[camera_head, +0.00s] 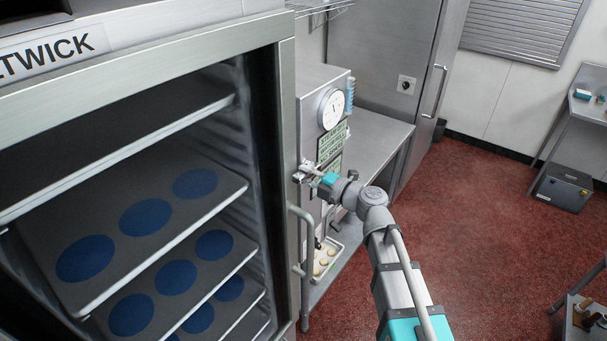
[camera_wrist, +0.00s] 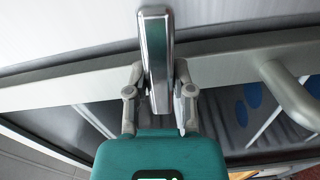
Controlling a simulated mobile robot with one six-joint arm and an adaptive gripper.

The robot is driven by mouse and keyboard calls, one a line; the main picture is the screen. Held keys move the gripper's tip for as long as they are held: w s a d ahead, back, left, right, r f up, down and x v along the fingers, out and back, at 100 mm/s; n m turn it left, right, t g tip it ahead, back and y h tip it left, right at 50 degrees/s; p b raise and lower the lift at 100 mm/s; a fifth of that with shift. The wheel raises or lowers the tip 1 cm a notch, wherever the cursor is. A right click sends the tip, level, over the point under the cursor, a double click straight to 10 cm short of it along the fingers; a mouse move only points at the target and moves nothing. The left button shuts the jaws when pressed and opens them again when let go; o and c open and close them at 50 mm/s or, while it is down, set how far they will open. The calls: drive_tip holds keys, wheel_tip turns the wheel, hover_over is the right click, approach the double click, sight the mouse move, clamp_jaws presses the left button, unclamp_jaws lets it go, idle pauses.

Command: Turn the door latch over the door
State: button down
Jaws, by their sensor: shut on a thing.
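The door latch (camera_wrist: 155,45) is a shiny metal bar in the wrist view. Its upper end lies against the grey side panel and its lower part crosses the door's pale frame strip. My gripper (camera_wrist: 158,84) is shut on its lower part, one finger on each side. In the camera_head view the latch (camera_head: 301,176) is small at the cabinet's right edge, partly hidden by my gripper (camera_head: 314,173). The door (camera_head: 287,120) has a metal frame, with shelves of blue discs visible inside. Its curved handle (camera_head: 296,213) is below the latch.
A dial gauge (camera_head: 332,109) and green label plates (camera_head: 331,146) are on the panel beside the latch. A steel counter (camera_head: 378,134) stands behind my arm. A tray of pale rounds (camera_head: 325,261) lies low beside the cabinet. The red floor (camera_head: 500,215) at the right is open.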

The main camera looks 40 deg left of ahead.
drive_tip(key=shift+c, duration=2.4)
unclamp_jaws()
drive_tip(key=shift+w+d, duration=0.1)
drive_tip(key=shift+w, duration=0.05)
drive_tip(key=shift+s, duration=0.2)
drive_tip(key=shift+w, duration=0.1)
drive_tip(key=d, duration=1.1)
drive_tip(key=shift+w+d, duration=0.35)
drive_tip(key=shift+d, duration=0.05)
